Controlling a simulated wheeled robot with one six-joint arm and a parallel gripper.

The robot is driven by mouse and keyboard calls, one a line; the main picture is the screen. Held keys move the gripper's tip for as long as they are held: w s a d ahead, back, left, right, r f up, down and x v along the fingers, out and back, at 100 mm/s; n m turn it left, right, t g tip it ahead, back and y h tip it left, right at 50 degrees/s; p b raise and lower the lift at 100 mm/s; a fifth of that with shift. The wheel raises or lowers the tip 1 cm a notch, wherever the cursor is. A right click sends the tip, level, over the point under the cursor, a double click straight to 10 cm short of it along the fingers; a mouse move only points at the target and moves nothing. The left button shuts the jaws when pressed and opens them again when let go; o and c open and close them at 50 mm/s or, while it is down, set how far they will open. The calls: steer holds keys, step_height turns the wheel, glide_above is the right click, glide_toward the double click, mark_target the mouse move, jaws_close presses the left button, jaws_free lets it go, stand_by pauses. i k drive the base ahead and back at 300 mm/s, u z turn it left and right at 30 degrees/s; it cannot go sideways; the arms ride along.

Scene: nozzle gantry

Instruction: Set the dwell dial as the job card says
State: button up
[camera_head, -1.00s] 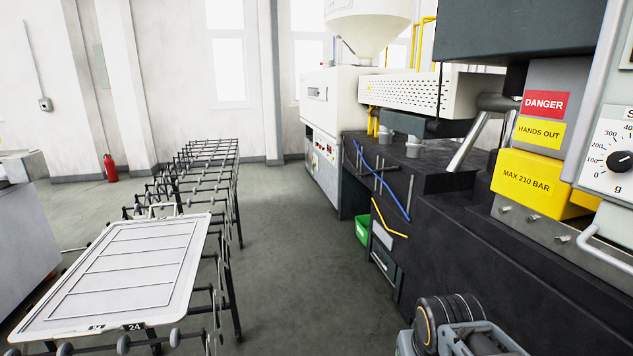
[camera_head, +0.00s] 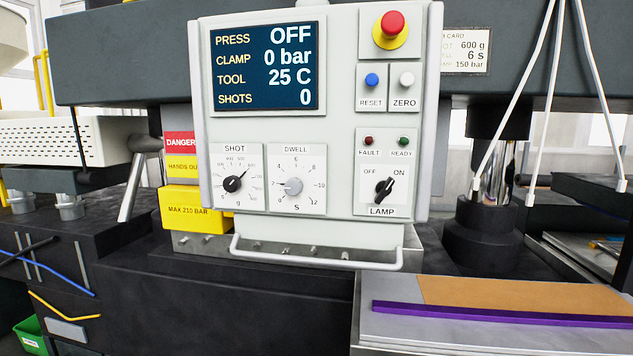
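The dwell dial (camera_head: 293,187) is a pale grey knob on a white scale plate, low in the middle of the control panel (camera_head: 222,127). Its pointer seems to face left, near the 2; the 6 is at the top of the scale. The job card (camera_head: 466,52) is partly hidden behind the panel's right edge. It reads 600 g, 6 s and 150 bar, with the 6 s line's label partly cut off. My gripper is not in view.
A black shot dial (camera_head: 232,184) is left of the dwell dial, and a black lamp switch (camera_head: 384,189) is to its right. A red stop button (camera_head: 391,25) sits above. A handle bar (camera_head: 316,262) runs below the panel. The screen (camera_head: 265,66) shows OFF.

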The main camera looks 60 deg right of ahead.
mark_target(294, 187)
steer(key=z, duration=1.6)
